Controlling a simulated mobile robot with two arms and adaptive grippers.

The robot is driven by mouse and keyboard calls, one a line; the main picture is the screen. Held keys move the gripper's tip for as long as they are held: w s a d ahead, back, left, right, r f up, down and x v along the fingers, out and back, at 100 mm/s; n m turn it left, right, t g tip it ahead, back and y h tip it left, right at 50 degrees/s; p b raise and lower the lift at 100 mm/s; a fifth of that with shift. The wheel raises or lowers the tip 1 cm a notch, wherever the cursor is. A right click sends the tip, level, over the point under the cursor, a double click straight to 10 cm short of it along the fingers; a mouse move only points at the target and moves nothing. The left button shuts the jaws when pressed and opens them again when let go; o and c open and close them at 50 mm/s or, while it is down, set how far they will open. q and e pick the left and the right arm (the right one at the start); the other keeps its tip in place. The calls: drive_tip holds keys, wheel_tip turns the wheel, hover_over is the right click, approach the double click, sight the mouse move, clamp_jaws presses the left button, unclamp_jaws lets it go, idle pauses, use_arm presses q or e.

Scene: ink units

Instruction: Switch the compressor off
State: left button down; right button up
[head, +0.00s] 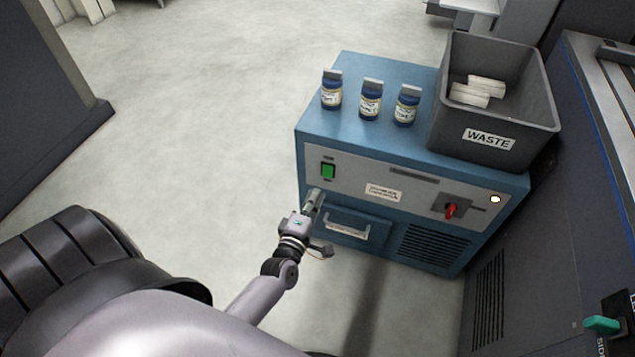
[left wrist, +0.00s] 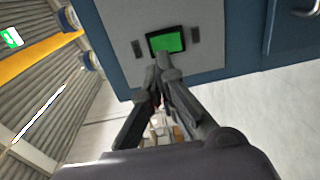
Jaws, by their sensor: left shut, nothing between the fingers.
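The compressor is a blue cabinet (head: 400,145) with a grey front panel. A green rocker switch (head: 328,171) in a black frame sits at the panel's left end. It also shows large in the left wrist view (left wrist: 167,41). A red handle (head: 451,211) sits on a dark plate at the panel's right. My left gripper (head: 313,196) is shut and empty, just below the green switch. In the left wrist view its fingertips (left wrist: 163,62) lie at the lower edge of the switch; I cannot tell whether they touch it. My right gripper is not in view.
Several small blue jars (head: 370,101) stand on the cabinet top. A grey WASTE bin (head: 500,105) with white rolls stands at its right. A drawer handle (head: 347,227) juts out below the panel. A dark machine (head: 590,160) stands close on the right. The floor at left is clear.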

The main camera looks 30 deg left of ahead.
use_arm(q)
drive_tip(key=v, duration=0.5)
drive_tip(key=shift+s+d+p, duration=0.15)
drive_tip(key=shift+s+p, duration=0.15)
drive_tip(key=shift+p, duration=0.05)
